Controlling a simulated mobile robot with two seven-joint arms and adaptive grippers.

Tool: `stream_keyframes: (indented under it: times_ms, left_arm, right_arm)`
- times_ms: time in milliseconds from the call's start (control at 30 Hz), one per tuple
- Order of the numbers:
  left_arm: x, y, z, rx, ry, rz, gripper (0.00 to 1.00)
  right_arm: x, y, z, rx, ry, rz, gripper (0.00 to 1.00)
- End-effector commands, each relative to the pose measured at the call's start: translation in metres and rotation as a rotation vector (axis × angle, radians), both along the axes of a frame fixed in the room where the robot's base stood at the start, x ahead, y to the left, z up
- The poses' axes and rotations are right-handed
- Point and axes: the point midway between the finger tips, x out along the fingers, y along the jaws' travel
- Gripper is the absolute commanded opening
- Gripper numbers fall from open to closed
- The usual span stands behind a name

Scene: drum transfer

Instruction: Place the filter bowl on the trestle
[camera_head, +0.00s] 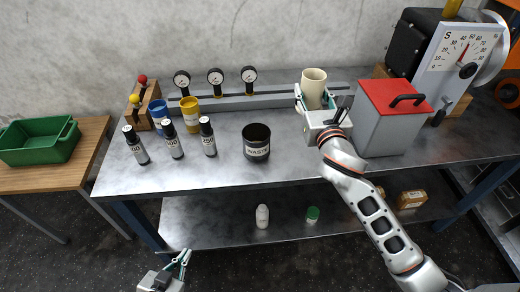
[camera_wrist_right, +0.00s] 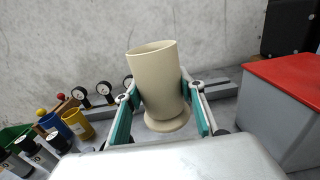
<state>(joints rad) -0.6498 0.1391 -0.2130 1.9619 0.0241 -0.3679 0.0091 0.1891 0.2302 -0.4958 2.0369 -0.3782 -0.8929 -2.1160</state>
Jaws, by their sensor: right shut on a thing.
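The filter bowl, which I take to be the cream cup-shaped vessel (camera_head: 313,87), is upright or slightly tilted over the back of the steel bench. My right gripper (camera_head: 314,100) is shut on it, one finger on each side. In the right wrist view the bowl (camera_wrist_right: 156,75) stands between the teal finger pads, with a wider round foot below. Whether its foot touches the bench is unclear. The trestle, seemingly the wooden-topped side table (camera_head: 90,130), stands at the far left. My left gripper (camera_head: 184,262) is low in front of the bench, open and empty.
A green crate (camera_head: 40,142) occupies much of the wooden top. A red-lidded grey box (camera_head: 392,118) stands right of my right gripper. The black waste pot (camera_head: 256,143), several dark bottles (camera_head: 172,140) and blue and yellow cups (camera_head: 190,113) stand on the bench.

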Motion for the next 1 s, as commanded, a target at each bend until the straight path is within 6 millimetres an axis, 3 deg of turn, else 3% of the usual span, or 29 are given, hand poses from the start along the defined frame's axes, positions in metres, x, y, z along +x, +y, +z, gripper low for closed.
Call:
stream_keyframes:
  times_ms: [133,267,800,1000]
  left_arm:
    - [0.000,0.000,0.003,0.000,0.000,0.000,0.00]
    - [0.000,0.000,0.000,0.000,-0.001,0.000,0.00]
    - [-0.003,0.001,-0.045,0.000,0.010,0.001,0.00]
    - [-0.006,0.001,-0.057,0.001,0.019,0.000,0.00]
  right_arm:
    - [0.008,0.002,0.010,0.002,-0.004,-0.001,0.00]
    - [0.009,0.002,0.000,0.002,-0.001,-0.002,0.00]
    - [0.009,0.003,-0.123,0.004,0.002,-0.002,0.00]
    - [0.009,0.003,-0.145,0.004,-0.002,-0.001,0.00]
